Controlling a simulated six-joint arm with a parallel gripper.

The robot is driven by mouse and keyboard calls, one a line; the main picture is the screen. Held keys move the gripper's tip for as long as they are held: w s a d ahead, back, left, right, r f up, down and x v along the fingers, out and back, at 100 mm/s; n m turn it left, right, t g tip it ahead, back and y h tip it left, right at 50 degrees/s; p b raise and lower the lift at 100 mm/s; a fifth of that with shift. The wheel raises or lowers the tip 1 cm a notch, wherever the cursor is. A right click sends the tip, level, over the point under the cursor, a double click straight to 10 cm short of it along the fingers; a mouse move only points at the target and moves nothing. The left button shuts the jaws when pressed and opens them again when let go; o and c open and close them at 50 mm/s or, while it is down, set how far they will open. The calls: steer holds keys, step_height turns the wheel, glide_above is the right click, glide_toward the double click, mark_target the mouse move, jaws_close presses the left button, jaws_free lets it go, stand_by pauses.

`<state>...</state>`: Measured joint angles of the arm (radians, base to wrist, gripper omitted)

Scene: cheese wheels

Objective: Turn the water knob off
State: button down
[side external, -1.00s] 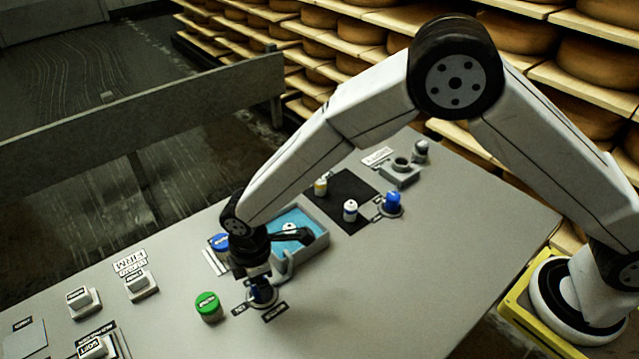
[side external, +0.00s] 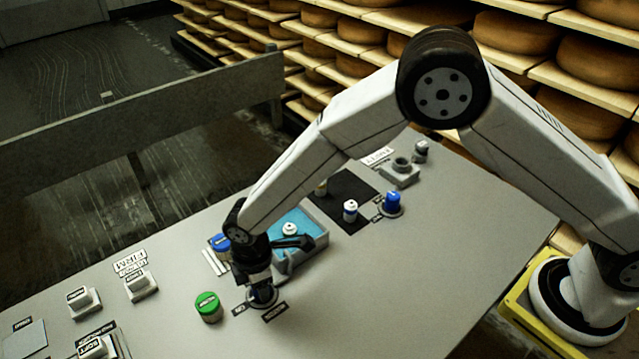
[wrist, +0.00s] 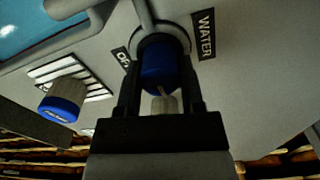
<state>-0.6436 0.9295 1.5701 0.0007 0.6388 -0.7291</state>
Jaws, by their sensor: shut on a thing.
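The blue water knob (wrist: 160,65) sits on a round grey base, with a "WATER" label (wrist: 204,34) on one side and a partly hidden label (wrist: 120,60) on the other. My gripper (wrist: 160,88) is shut on the knob, one finger on each side of it. In the side view my gripper (side external: 260,286) points down over the knob's base (side external: 263,298), and the knob itself is mostly hidden there.
A basin of blue water (side external: 308,234) with a small white-topped item stands just behind my gripper. A green-capped jar (side external: 208,306) is close on the left, a blue-capped jar (side external: 220,243) behind. Another blue knob (side external: 392,201) and a white bottle (side external: 350,210) stand farther right.

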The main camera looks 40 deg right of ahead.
steer(key=shift+m, duration=0.5)
steer(key=m, duration=0.3)
steer(key=shift+m, duration=0.3)
steer(key=m, duration=0.4)
steer(key=shift+m, duration=0.3)
steer(key=m, duration=0.8)
steer(key=shift+m, duration=0.4)
steer(key=shift+c, duration=1.1)
jaws_free()
